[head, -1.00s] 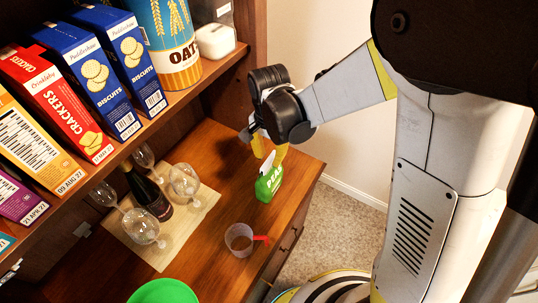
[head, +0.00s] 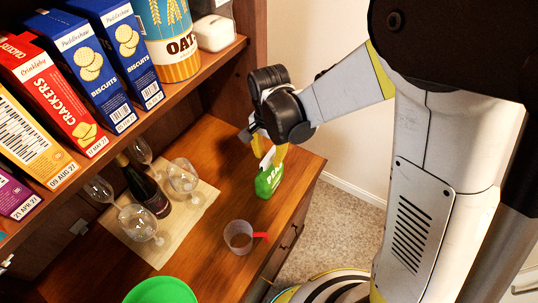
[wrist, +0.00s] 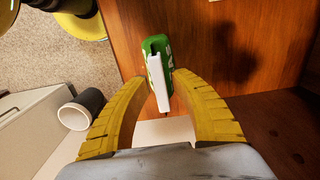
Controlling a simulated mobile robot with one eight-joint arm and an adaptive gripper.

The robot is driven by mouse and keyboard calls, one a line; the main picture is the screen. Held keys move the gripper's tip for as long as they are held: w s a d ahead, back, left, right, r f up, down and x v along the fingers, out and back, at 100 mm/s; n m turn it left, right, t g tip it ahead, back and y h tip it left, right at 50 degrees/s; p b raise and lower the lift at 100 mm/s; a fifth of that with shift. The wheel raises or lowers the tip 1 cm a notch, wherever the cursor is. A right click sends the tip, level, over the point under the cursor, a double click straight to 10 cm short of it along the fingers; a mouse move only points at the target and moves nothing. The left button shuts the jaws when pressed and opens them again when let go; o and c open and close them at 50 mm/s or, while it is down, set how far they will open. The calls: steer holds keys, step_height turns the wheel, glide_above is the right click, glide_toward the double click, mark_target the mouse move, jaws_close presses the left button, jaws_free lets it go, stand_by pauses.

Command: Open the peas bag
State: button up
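The green peas bag (head: 269,183) stands upright on the wooden counter near its right end. A white strip (wrist: 159,84), which looks like a clip, lies along its top edge. My gripper (head: 267,150) is just above the bag, pointing down. In the wrist view its two yellow fingers (wrist: 162,78) are apart, one on each side of the white strip, with a gap visible on both sides. The bag's green body (wrist: 157,48) shows beyond the fingertips. The head view does not show clearly whether a finger touches the bag.
A clear cup (head: 238,237) stands on the counter near the front edge. A mat (head: 205,197) holds a dark bottle (head: 147,189) and several glasses. A green bowl (head: 160,292) is nearer. A shelf with cereal and biscuit boxes (head: 100,62) overhangs at the left.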

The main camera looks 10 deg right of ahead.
mark_target(269, 155)
jaws_close()
steer(key=shift+r, duration=0.2)
steer(key=shift+r+p, duration=1.85)
steer(key=shift+r, duration=0.55)
